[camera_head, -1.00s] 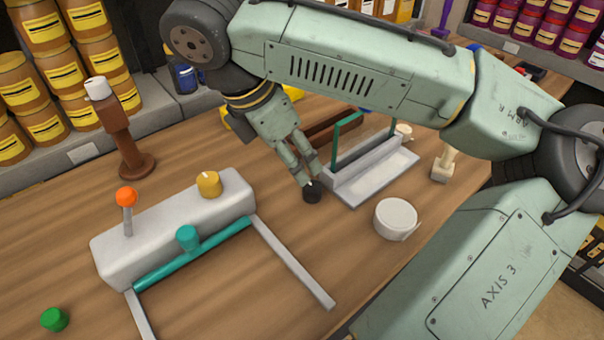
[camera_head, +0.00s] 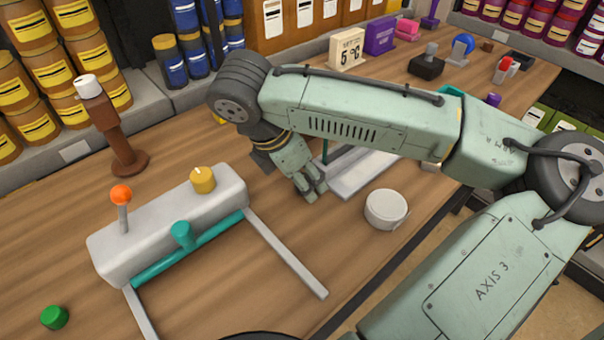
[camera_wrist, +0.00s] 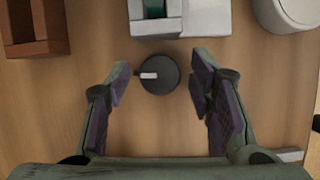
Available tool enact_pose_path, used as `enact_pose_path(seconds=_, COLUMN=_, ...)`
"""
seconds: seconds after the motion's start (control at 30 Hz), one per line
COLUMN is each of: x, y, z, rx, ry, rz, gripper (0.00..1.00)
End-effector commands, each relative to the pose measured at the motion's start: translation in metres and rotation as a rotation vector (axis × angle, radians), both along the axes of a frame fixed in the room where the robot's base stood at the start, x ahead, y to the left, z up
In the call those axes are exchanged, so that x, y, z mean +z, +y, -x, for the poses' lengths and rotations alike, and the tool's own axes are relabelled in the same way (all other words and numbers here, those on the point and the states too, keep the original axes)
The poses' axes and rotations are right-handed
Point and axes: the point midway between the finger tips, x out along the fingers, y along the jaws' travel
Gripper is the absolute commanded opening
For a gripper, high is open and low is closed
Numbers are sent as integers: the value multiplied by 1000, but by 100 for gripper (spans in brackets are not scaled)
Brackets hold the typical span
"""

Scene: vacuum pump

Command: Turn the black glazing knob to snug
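The black knob (camera_wrist: 158,75) is round with a white pointer mark on its left side in the wrist view. It sits at the near edge of a grey fixture (camera_wrist: 180,22) holding a green part. My gripper (camera_wrist: 161,80) is open, with one finger to the left and one to the right of the knob; gaps show on both sides, so neither finger touches it. In the head view my gripper (camera_head: 312,190) is low beside the grey fixture (camera_head: 362,180), and its fingers hide the knob.
A round white container (camera_head: 386,209) stands right of my gripper. A grey block (camera_head: 165,225) with a yellow knob (camera_head: 202,180), an orange-topped lever (camera_head: 122,197) and a teal bar stands left. A brown box (camera_wrist: 33,25) lies upper left in the wrist view.

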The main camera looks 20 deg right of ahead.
Motion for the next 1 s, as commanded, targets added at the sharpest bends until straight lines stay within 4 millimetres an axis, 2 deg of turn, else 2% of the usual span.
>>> enact_pose_path(seconds=0.07, x=0, y=0, z=0, rx=0, ry=0, rz=0, gripper=42)
enact_pose_path(seconds=0.63, x=0, y=0, z=0, rx=0, ry=0, rz=0, gripper=4)
enact_pose_path(seconds=1.0, x=0, y=1, z=-1, rx=-66, ry=1, rz=-1, gripper=3)
